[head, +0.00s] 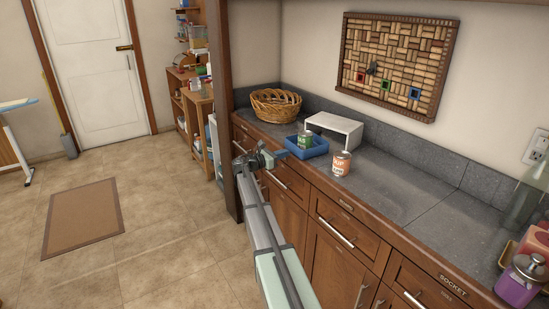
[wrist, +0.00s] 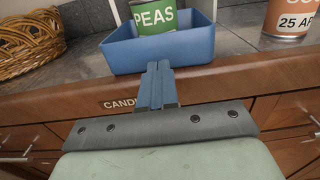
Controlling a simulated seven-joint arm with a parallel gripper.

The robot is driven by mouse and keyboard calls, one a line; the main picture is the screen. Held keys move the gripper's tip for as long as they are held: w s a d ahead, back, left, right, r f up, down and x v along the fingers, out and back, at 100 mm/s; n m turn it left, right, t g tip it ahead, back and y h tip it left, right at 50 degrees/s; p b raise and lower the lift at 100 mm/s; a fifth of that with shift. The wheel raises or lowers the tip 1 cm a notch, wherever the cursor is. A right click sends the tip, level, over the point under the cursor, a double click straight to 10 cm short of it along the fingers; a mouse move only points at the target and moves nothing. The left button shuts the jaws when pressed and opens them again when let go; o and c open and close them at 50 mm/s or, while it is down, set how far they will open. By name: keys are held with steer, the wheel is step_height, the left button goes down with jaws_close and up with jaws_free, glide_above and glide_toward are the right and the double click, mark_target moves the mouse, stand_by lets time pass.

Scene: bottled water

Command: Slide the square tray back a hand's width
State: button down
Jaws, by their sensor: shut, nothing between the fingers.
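The square tray (head: 313,151) is blue with raised walls and sits near the front edge of the grey counter. It holds a green can (head: 305,139), whose label reads PEAS in the wrist view (wrist: 155,36). My gripper (head: 284,154) is shut and empty at the tray's near side. In the wrist view its closed fingertips (wrist: 159,66) overlap the lower part of the tray's front wall (wrist: 190,50). I cannot tell whether they touch it.
A wicker basket (head: 276,104) stands behind and left of the tray. A white stand (head: 335,130) is close behind it. A soup can (head: 340,163) stands to its right. Wooden drawers (head: 288,178) lie below the counter edge.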

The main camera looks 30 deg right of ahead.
steer(key=shift+d, duration=1.05)
steer(key=d, duration=0.3)
steer(key=shift+d, duration=0.25)
steer(key=shift+a, duration=0.1)
steer(key=a, duration=1.4)
glide_toward(301, 154)
steer(key=d, duration=1)
steer(key=shift+s, duration=0.1)
